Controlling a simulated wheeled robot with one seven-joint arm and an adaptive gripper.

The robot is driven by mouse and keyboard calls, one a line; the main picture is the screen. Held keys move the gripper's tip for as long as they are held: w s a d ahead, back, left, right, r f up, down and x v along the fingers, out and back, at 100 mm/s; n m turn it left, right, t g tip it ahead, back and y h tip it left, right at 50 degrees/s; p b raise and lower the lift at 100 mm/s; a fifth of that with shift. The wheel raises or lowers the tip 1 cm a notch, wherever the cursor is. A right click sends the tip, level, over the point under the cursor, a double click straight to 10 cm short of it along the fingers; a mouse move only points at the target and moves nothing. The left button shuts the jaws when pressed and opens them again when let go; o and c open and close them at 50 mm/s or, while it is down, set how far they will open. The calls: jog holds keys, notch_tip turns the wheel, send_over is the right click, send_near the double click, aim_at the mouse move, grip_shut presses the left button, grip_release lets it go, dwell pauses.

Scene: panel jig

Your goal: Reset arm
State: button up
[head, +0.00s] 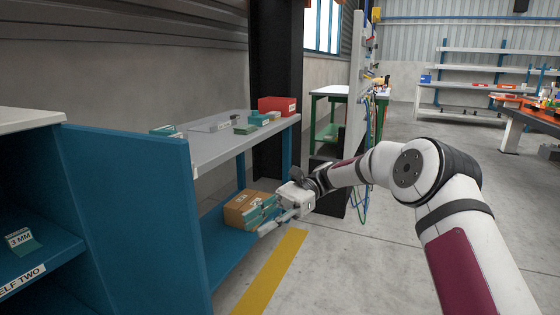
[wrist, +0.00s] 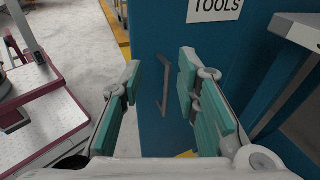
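My gripper (head: 275,222) is at the end of my outstretched arm, in front of the shelf unit in the head view. In the wrist view its two teal-padded fingers (wrist: 160,68) stand wide apart with nothing between them. Beyond them is a blue panel (wrist: 148,50) with a grey bar handle (wrist: 167,85) and a white sign reading TOOLS (wrist: 215,9). The gap to the panel is hard to judge.
A blue shelf unit (head: 135,200) with a grey worktop (head: 205,150) stands at left. A cardboard box (head: 240,208) with teal items sits on its lower shelf, close behind my gripper. A red bin (head: 277,105) is on top. Open floor (head: 350,260) lies to the right.

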jog(key=s+d+r+n+t+h, duration=0.25)
jog(key=s+d+r+h, duration=0.2)
jog(key=s, duration=0.55)
jog(key=s+d+r+n+t+h, duration=0.2)
jog(key=s+d+r+t+h, duration=0.25)
jog(key=s, duration=0.55)
jog(key=s+d+f+n+t+h, duration=0.2)
jog(key=s+d+f, duration=0.1)
jog(key=s+d, duration=0.55)
jog(key=s+d+f+n+t+h, duration=0.1)
jog(key=s+d+f+n+t, duration=0.3)
jog(key=s, duration=0.7)
notch_tip(320, 180, up, 35)
jog(key=d+m+t+p, duration=0.1)
jog(key=t+p, duration=0.1)
jog(key=p, duration=3)
jog(key=shift+d+p, duration=0.35)
jog(key=shift+d, duration=0.05)
